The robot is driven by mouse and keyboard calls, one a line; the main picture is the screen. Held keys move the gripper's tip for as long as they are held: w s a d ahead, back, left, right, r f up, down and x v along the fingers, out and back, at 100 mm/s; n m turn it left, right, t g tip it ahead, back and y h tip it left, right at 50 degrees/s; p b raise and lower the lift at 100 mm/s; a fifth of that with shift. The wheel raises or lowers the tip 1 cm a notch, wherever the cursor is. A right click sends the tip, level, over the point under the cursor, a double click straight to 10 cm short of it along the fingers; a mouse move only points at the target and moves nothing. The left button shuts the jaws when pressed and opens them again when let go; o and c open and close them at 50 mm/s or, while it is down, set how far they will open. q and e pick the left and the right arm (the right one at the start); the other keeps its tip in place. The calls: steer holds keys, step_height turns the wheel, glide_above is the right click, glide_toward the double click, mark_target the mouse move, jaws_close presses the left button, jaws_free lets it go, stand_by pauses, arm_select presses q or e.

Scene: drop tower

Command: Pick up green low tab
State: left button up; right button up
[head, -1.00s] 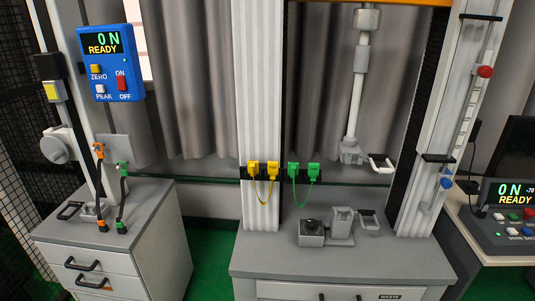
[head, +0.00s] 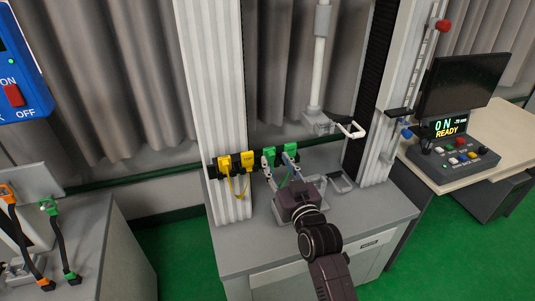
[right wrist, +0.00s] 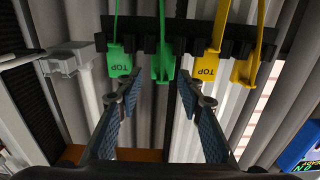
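Two green tabs hang side by side on a dark rack on the white column, joined by a green cord. In the right wrist view one green tab (right wrist: 120,62) reads TOP. The other green tab (right wrist: 163,66), with no lettering I can read, is beside the yellow ones and shows between my fingers. In the head view the green tabs (head: 292,148) are partly behind my right gripper (head: 277,162). My right gripper is open, its two fingertips (right wrist: 160,88) pointing at the rack; I see no contact. My left gripper is not in view.
Two yellow tabs (head: 225,164) hang on the same rack (right wrist: 185,40), close to the green ones. A grey bench (head: 240,250) stands below, with a grey fixture on it. A white post with a clamp (head: 318,122) hangs to the right.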

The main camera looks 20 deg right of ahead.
mark_target(270, 153)
steer(key=w, duration=0.1)
steer(key=w+p, duration=0.1)
steer(key=w, duration=0.2)
steer(key=shift+w+a, duration=0.2)
steer(key=shift+a, duration=0.1)
steer(key=shift+w, duration=0.4)
steer(key=c, duration=0.6)
steer(key=shift+c, duration=0.7)
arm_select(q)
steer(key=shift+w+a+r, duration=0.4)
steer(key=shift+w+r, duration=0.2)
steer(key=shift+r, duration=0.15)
arm_select(e)
steer(key=shift+r, duration=0.1)
